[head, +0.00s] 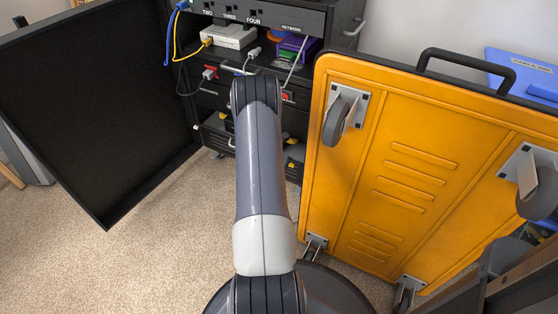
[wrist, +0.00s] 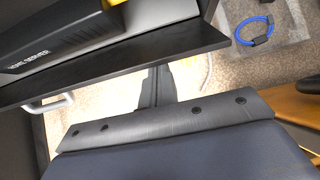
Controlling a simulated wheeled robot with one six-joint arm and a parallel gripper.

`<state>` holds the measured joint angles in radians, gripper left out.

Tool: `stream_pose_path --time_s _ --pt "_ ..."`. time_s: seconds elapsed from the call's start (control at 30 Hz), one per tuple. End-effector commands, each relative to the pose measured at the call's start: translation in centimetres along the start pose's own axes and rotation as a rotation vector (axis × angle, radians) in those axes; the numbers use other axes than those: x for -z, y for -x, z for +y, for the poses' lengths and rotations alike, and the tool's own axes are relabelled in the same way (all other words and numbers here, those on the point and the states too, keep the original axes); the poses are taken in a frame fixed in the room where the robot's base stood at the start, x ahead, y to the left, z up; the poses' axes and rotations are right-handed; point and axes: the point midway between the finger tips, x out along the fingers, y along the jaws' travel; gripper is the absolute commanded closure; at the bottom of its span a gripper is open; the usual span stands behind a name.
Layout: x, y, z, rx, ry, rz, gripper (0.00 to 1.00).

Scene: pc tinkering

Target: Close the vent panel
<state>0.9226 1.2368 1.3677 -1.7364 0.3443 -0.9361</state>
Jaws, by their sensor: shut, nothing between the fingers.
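No part is clearly marked as the vent panel. A large black panel (head: 95,95) stands swung out at the left of the black rack (head: 345,25) in the head view, like an open door; I cannot tell whether it is the vent panel. In the wrist view my gripper (wrist: 157,78) is shut and empty, just below the dark edge of a shelf or drawer bearing a black box labelled "HOME SERVER" (wrist: 60,45). I cannot tell whether the fingertips touch that edge. In the head view my arm hides the gripper and part of the rack's lower front.
An orange cart (head: 410,180) with casters and a black handle stands on edge close at the right. A white device (head: 228,37) and cables sit in the rack. A pale handle (wrist: 50,105) and blue cable loop (wrist: 254,31) show in the wrist view. Carpet (head: 150,245) is clear at front left.

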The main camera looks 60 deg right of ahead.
Motion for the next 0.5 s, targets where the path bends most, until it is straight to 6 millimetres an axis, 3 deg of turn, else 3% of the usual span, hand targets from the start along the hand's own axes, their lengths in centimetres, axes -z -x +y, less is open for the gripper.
stream_pose_path --time_s 0.5 --pt "-4.6 0.2 0.0 0.001 -0.001 -0.004 1.0"
